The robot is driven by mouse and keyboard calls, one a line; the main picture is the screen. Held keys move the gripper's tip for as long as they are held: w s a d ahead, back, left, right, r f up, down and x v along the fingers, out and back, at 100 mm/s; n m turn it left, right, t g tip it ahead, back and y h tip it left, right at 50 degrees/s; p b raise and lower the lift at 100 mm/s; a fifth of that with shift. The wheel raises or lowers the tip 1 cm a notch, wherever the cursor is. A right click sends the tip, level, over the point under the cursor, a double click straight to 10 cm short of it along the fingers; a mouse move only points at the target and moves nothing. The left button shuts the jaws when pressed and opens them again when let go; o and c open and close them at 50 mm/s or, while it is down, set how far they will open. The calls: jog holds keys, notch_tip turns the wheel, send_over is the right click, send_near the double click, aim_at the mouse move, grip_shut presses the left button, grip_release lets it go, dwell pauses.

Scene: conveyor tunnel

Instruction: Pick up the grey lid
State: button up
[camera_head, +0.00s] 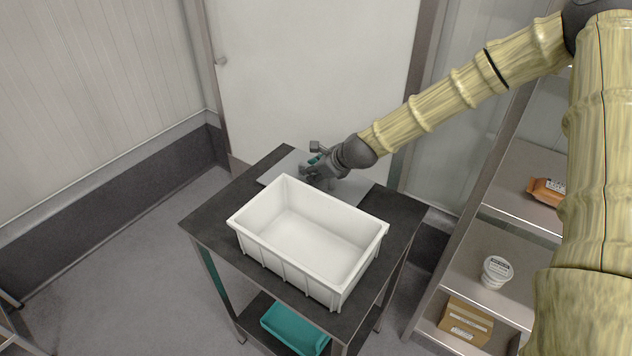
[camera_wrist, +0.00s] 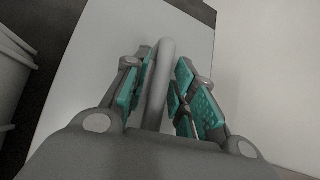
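The grey lid (camera_head: 352,190) is a flat grey panel lying on the dark table behind the white crate, partly hidden by the crate and my gripper. In the wrist view the lid (camera_wrist: 85,85) spreads below my gripper, with its rounded grey bar handle (camera_wrist: 165,60) standing up. My gripper (camera_head: 313,166) is down at the handle. In the wrist view its teal-padded fingers (camera_wrist: 163,85) lie close on both sides of the handle and appear shut on it. The exact contact at the fingertips is partly hidden.
The white crate (camera_head: 268,254) stands empty on the dark table (camera_head: 207,226), in front of the lid. A teal bin (camera_head: 295,328) sits on the shelf below. Metal shelves at the right hold an orange package (camera_head: 546,190), a white tub (camera_head: 496,272) and a cardboard box (camera_head: 466,322). A wall and door stand behind.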

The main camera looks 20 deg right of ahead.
grip_shut()
jog(key=shift+r, duration=0.1)
notch_tip(320, 180, up, 18)
jog(key=b, duration=0.1)
dwell(0.9)
dwell(0.5)
